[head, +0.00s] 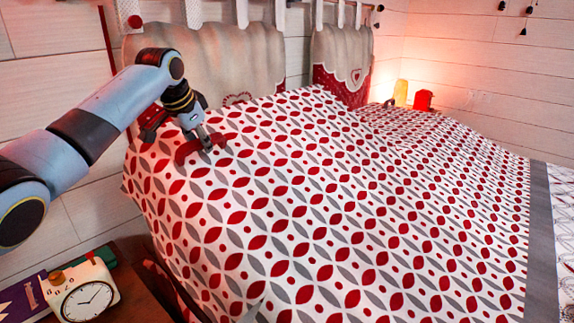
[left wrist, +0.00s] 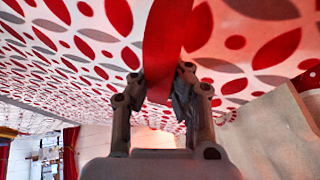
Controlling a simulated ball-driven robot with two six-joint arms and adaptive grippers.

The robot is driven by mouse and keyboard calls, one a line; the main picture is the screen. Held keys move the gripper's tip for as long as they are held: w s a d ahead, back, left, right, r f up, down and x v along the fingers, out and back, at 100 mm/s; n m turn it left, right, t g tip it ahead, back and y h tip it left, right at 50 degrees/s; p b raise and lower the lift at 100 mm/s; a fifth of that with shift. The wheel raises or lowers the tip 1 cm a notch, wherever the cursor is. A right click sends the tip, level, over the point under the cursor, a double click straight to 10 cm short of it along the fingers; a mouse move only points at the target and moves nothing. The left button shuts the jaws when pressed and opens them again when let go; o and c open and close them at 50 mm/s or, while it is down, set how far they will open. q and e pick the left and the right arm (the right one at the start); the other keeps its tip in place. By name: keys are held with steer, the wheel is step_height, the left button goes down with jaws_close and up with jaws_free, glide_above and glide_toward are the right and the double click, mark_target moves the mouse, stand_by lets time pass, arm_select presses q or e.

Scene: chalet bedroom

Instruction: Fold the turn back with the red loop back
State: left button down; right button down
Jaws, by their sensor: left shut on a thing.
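The bedcover, white with red and grey leaf shapes, spreads over the bed (head: 330,210); I cannot make out where its turn back ends. The red loop (head: 186,153) shows as a red band near the cover's upper left part, at my left gripper (head: 207,148). In the left wrist view the red loop (left wrist: 165,45) runs as a wide strap down between the fingers of my left gripper (left wrist: 160,90), which is shut on it. Patterned cloth (left wrist: 90,45) lies close on both sides of the strap. My right gripper is in neither view.
A bedside table (head: 145,300) at the lower left holds a white clock (head: 84,294) and a purple book (head: 28,300). Beige hanging cushions (head: 215,65) line the wall behind the bed. A red object (head: 423,100) and a glowing yellow lamp (head: 401,92) stand at the far side.

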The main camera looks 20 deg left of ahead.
arm_select(q)
steer(key=shift+s+d+r, duration=0.15)
steer(key=shift+d+r, duration=0.15)
steer(key=shift+d, duration=0.15)
steer(key=shift+f, duration=0.15)
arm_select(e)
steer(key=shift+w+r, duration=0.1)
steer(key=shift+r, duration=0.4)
